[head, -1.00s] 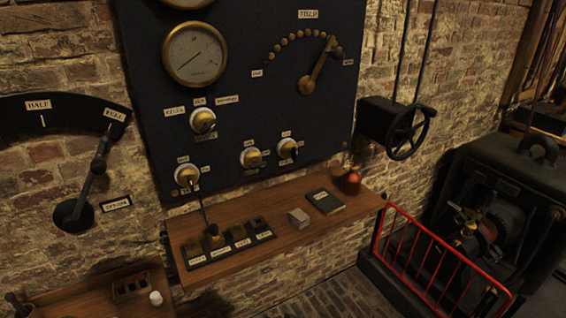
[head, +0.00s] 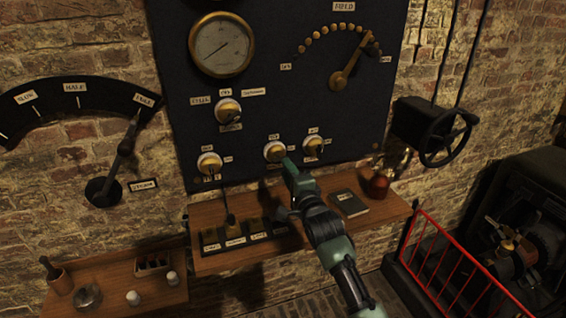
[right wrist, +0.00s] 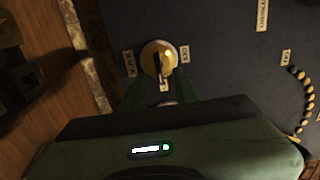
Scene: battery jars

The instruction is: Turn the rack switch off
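The rack switch (right wrist: 158,60) is a round brass and cream knob with a dark lever, on the dark panel. In the right wrist view a RACK label (right wrist: 129,63) and an OFF label (right wrist: 185,54) flank it. In the head view I take it to be the middle lower knob (head: 275,151). My right gripper (head: 287,165) is just below and in front of it, pointing at the panel. In the right wrist view its dark green fingers (right wrist: 163,92) are apart, one to each side below the knob, and hold nothing. Contact cannot be told. My left gripper is out of view.
Similar knobs sit close by at right (head: 313,147), left (head: 209,163) and above (head: 228,111). A wooden shelf (head: 205,208) runs below with labelled switches, a dark book (head: 349,204) and a copper-coloured pot (head: 378,185). A black handwheel (head: 446,139) is at right.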

